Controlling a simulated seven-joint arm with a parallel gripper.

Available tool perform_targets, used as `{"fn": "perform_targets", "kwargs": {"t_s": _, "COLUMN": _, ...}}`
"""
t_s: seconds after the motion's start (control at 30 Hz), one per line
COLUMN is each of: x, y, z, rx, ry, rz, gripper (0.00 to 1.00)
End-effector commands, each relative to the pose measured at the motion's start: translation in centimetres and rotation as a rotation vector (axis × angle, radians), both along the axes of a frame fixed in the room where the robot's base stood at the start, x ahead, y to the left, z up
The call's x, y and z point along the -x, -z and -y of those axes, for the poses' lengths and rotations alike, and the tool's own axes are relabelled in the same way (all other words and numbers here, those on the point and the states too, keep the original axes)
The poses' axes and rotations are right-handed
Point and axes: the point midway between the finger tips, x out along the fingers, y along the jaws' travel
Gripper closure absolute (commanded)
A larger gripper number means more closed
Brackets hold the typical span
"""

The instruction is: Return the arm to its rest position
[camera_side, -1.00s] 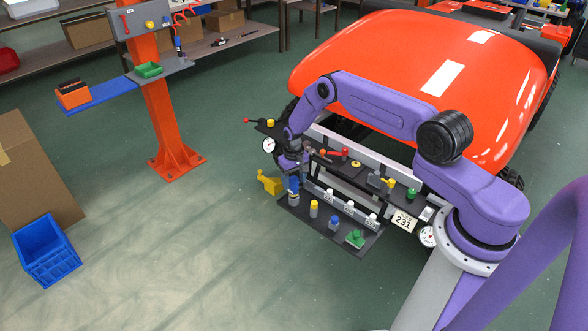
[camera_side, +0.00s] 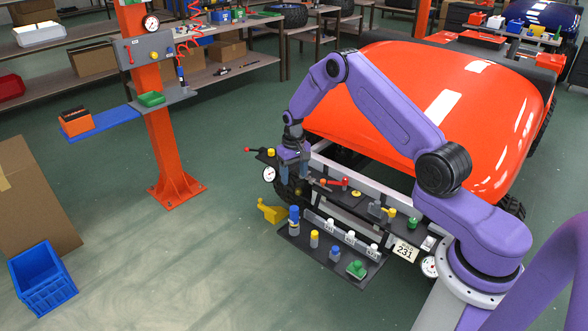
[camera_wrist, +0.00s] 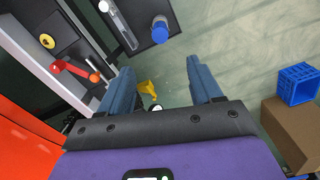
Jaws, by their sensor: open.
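My gripper (camera_side: 292,172) is open and empty, its fingers pointing down, above the far left end of the cart's front rack. In the wrist view its two blue-grey fingers (camera_wrist: 160,82) are spread apart with only floor and a yellow part between them. A blue cylinder (camera_side: 294,220) stands upright at the left end of the dark lower shelf (camera_side: 318,253), below and apart from my gripper. It also shows in the wrist view (camera_wrist: 160,30), beyond the fingers.
The upper rack carries a red-handled valve (camera_side: 336,184), a gauge (camera_side: 269,174) and several fittings. A yellow part (camera_side: 271,211) sits beside the shelf. The red hood (camera_side: 420,105) is close behind my arm. Open floor lies left, before the orange post (camera_side: 168,140) and blue crate (camera_side: 43,277).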

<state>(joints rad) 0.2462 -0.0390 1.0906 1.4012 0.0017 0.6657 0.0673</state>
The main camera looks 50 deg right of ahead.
Motion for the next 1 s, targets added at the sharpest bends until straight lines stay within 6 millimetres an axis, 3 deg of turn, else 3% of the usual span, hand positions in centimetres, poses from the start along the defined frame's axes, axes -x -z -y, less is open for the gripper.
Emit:
{"fn": "perform_targets", "kwargs": {"t_s": 0.13, "x": 0.0, "y": -1.3, "z": 0.0, "rx": 0.000, "ry": 0.000, "rz": 0.001, "gripper": 0.36}}
{"fn": "perform_targets", "kwargs": {"t_s": 0.47, "x": 0.0, "y": -2.3, "z": -0.7, "rx": 0.000, "ry": -0.019, "rz": 0.000, "gripper": 0.36}}
{"fn": "perform_targets", "kwargs": {"t_s": 0.57, "x": 0.1, "y": -3.8, "z": -2.6, "rx": 0.001, "ry": -0.069, "rz": 0.004, "gripper": 0.36}}
{"fn": "perform_targets", "kwargs": {"t_s": 0.73, "x": 1.6, "y": -8.0, "z": -7.9, "rx": 0.001, "ry": -0.215, "rz": 0.012, "gripper": 0.36}}
{"fn": "perform_targets", "kwargs": {"t_s": 1.0, "x": 7.2, "y": -14.1, "z": -15.5, "rx": 0.000, "ry": -0.461, "rz": 0.020, "gripper": 0.36}}
